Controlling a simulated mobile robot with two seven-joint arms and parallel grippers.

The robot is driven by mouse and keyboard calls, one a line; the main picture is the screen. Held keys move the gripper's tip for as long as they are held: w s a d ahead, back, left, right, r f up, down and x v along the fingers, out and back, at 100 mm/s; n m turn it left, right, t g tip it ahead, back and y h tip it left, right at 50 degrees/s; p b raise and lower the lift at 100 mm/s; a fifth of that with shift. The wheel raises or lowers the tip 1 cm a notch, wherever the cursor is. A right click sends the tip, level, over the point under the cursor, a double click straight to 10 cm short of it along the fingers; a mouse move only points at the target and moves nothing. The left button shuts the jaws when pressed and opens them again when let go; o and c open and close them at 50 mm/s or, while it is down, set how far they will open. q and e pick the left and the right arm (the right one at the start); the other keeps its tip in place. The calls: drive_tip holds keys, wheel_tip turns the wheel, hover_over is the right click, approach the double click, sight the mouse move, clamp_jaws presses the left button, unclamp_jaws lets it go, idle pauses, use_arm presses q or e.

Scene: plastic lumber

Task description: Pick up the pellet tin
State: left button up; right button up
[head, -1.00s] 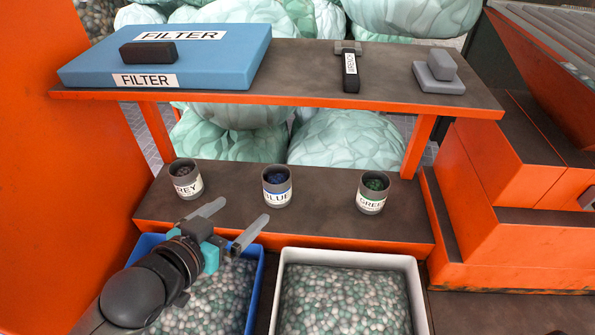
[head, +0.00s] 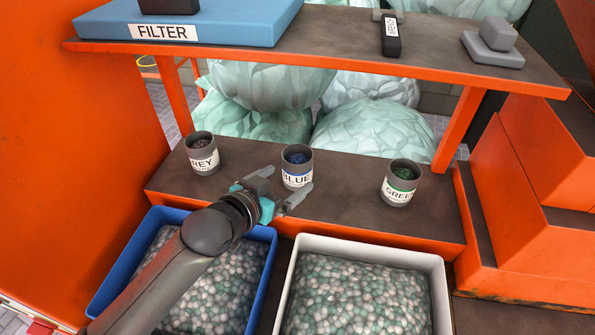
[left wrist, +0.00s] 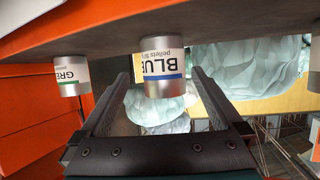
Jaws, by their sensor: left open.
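Three open pellet tins stand upright in a row on the lower shelf. The grey tin (head: 202,153) is on the left, the blue tin (head: 297,167) in the middle, and the green tin (head: 399,184) on the right. My left gripper (head: 288,181) is open in front of the blue tin, its fingertips pointing at it. In the left wrist view, which looks upside down, the blue tin (left wrist: 163,75) lies in line with the gap between the fingers (left wrist: 162,78). Whether the fingertips reach past its front is unclear. The green tin (left wrist: 72,75) is outside the fingers. My right gripper is out of view.
A blue bin (head: 113,262) and a white bin (head: 442,285) of pellets stand below the lower shelf (head: 345,205). The upper shelf (head: 340,45) overhangs behind, bearing a blue filter box (head: 240,25) and a tool (head: 391,38). An orange wall is at left.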

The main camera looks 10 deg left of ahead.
sight(291, 174)
use_arm(q)
drive_tip(key=shift+a+b+x, duration=0.2)
drive_tip(key=shift+b+x, duration=0.35)
drive_tip(key=shift+x, duration=2.75)
drive_tip(key=shift+w+r, duration=0.1)
drive_tip(key=shift+w, duration=0.05)
drive_tip(key=shift+c, duration=0.2)
drive_tip(key=c, duration=1.3)
